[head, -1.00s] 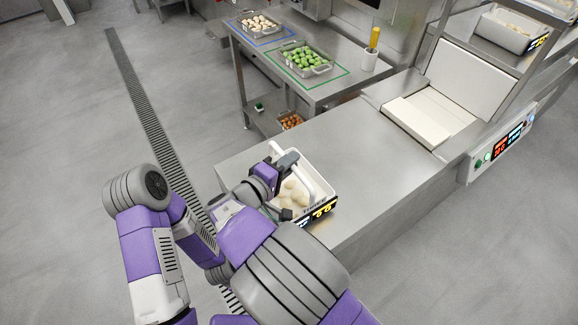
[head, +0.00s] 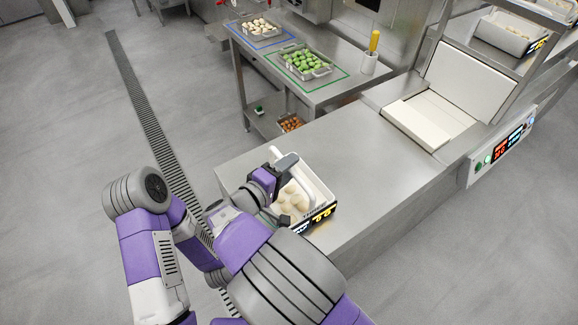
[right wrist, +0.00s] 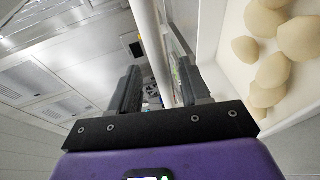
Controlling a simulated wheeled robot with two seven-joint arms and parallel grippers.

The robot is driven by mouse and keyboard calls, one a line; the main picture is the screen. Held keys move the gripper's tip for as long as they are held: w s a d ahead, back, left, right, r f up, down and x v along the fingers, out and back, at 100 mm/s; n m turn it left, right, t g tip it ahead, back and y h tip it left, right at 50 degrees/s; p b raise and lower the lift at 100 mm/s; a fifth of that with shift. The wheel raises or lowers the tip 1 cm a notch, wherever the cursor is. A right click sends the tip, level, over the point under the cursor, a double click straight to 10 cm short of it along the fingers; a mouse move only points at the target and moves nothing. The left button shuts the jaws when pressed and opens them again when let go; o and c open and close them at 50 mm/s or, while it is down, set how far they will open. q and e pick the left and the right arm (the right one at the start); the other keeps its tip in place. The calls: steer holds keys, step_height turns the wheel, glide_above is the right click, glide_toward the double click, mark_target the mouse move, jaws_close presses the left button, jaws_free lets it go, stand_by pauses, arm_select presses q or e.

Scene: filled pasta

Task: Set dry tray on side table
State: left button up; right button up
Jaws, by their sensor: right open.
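The pale pieces (right wrist: 270,70) lie to the right of the fingers. My left arm bends in from the left, but its gripper is hidden.
The steel counter (head: 345,150) is clear beyond the tray.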

steer(key=v, duration=0.7)
steer(key=shift+p, duration=0.4)
steer(key=shift+d+f, duration=0.1)
